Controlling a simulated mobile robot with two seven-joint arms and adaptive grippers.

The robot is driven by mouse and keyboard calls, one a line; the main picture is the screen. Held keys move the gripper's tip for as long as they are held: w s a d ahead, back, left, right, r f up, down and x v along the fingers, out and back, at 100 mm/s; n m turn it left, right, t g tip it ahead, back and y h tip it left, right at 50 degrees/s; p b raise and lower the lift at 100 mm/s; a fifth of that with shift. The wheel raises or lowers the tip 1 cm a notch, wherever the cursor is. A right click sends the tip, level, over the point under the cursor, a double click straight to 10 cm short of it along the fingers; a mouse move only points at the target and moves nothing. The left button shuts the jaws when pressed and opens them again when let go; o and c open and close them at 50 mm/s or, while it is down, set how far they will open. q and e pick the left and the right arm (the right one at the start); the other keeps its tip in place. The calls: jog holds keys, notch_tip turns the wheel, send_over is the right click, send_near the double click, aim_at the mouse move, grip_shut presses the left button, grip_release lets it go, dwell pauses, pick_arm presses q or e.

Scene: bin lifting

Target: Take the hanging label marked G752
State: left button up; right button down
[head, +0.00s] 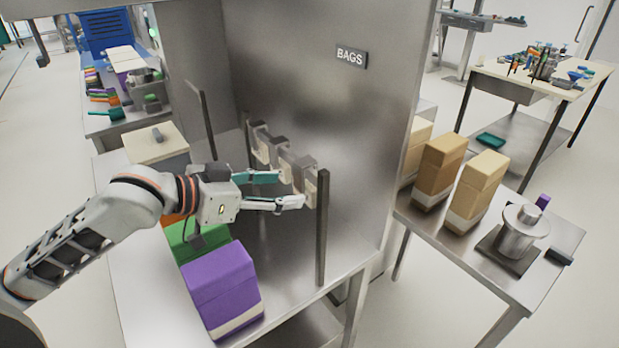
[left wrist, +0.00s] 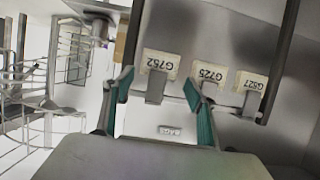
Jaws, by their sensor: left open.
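Three beige hanging labels show in the left wrist view, their print upside down: G752 (left wrist: 161,64) at the left, G725 (left wrist: 209,72) in the middle and G527 (left wrist: 252,81) at the right. They hang in a row from clips on a rail at the steel wall. My left gripper (head: 291,189) is open and empty in front of the near end of this row in the head view. In the left wrist view its teal-padded fingertips (left wrist: 158,80) stand either side of the G752 label, the right one close to G725. Contact cannot be told. My right gripper is not in view.
Dark upright posts (head: 322,228) stand at the rail's ends. Below my left arm, a purple box (head: 220,287) and a green box (head: 196,244) stand on the steel table. A BAGS sign (head: 351,56) is on the wall. Tan boxes (head: 477,188) stand beyond it.

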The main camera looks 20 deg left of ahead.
aim_at(304, 191)
pick_arm(q)
jog(key=shift+x, duration=0.95)
jog(key=shift+f+x, duration=0.25)
jog(key=shift+x, duration=2.35)
jog(key=shift+s, duration=0.15)
jog(key=c, duration=0.8)
